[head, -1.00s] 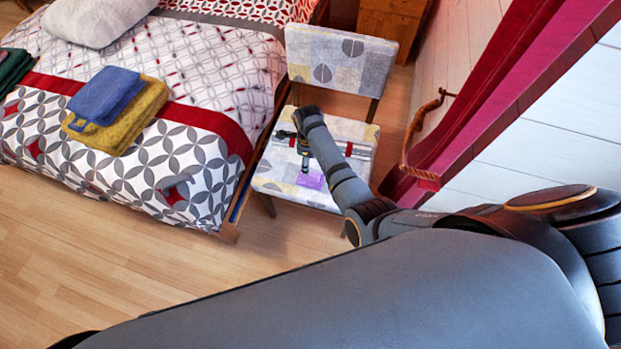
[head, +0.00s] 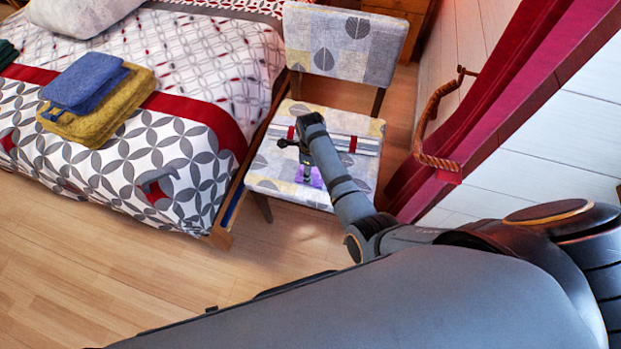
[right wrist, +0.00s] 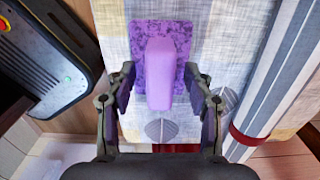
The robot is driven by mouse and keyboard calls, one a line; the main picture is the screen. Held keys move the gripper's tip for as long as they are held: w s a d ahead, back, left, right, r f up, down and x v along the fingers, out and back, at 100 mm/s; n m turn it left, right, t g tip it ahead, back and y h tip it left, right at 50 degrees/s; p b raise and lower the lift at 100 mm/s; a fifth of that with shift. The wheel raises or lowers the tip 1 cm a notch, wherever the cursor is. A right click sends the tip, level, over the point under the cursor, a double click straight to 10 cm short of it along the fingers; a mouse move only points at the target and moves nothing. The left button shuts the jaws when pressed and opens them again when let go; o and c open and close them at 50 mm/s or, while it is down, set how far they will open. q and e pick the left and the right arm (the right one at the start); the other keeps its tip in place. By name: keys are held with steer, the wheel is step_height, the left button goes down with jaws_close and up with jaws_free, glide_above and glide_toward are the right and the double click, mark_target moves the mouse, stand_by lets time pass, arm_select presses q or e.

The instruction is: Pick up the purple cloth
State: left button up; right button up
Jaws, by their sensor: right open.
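The purple cloth (head: 317,180) lies on the seat of the patterned chair (head: 285,182), near the seat's front edge. In the right wrist view the purple cloth (right wrist: 160,70) shows a flat, darker patterned part with a paler raised strip along its middle. My right gripper (head: 306,176) points down over it and partly hides it in the head view. In the right wrist view my right gripper (right wrist: 161,78) is open, with one finger on each side of the raised strip. I cannot tell whether the fingers touch the cloth. My left gripper is not in view.
A grey striped roll with red bands (head: 368,146) lies across the seat behind the cloth. The chair's backrest (head: 340,45) rises behind. A bed (head: 190,150) with blue (head: 85,84) and yellow (head: 100,121) towels stands left. A red curtain (head: 490,110) hangs right.

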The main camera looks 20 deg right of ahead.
jaws_close()
stand_by(0.4)
